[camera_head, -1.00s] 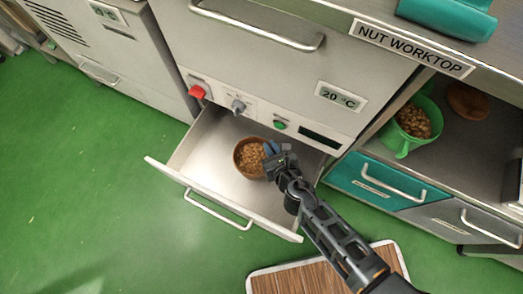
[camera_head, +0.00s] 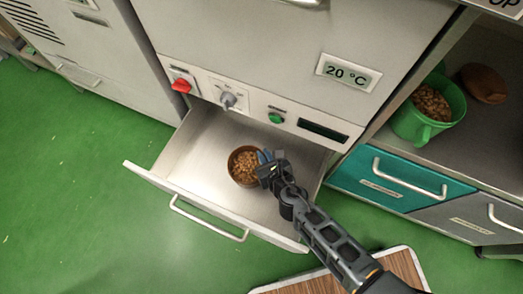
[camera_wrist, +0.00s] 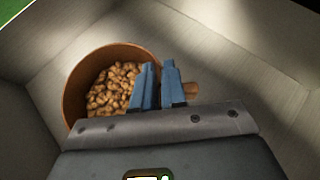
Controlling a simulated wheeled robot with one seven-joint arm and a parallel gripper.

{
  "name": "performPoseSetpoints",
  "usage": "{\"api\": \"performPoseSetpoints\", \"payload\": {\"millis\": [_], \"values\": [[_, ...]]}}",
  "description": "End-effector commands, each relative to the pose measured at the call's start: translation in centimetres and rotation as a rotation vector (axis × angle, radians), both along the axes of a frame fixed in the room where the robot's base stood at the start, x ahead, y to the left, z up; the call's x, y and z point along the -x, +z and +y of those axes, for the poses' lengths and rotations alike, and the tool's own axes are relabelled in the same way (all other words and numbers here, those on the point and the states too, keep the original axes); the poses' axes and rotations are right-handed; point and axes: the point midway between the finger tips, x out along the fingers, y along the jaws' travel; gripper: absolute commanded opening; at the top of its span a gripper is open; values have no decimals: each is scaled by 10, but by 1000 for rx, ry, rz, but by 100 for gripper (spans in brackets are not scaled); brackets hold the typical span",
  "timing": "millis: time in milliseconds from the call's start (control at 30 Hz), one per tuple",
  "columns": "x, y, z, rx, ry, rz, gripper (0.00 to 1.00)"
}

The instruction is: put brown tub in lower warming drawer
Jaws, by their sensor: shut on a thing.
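The brown tub (camera_head: 236,171), filled with nuts, is inside the open lower warming drawer (camera_head: 205,137), near its middle. In the wrist view the tub (camera_wrist: 76,84) appears upright within the drawer walls (camera_wrist: 32,110). My gripper (camera_head: 266,158) reaches in from the right and is shut on the tub's right side. In the wrist view its blue fingers (camera_wrist: 159,86) straddle the rim, with a brown piece showing just right of them. Whether the tub's base touches the drawer floor is hard to tell.
The drawer handle (camera_head: 207,221) sticks out in front. A red switch (camera_head: 181,86), a grey knob (camera_head: 228,100) and a green button (camera_head: 276,118) are on the panel above. To the right, a green jug (camera_head: 427,115) of nuts stands on a shelf over a teal drawer (camera_head: 388,181).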

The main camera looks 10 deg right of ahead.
Motion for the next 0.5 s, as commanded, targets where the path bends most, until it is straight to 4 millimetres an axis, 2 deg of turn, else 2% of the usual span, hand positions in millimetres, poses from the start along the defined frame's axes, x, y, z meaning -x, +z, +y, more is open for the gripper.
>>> {"api": "performPoseSetpoints", "payload": {"millis": [133, 233, 500], "values": [[-28, 2, 4, -2, -2, -5, 0], [-26, -13, 4, -1, -2, -1, 0], [-26, -11, 4, -1, 0, -2, 0]]}}
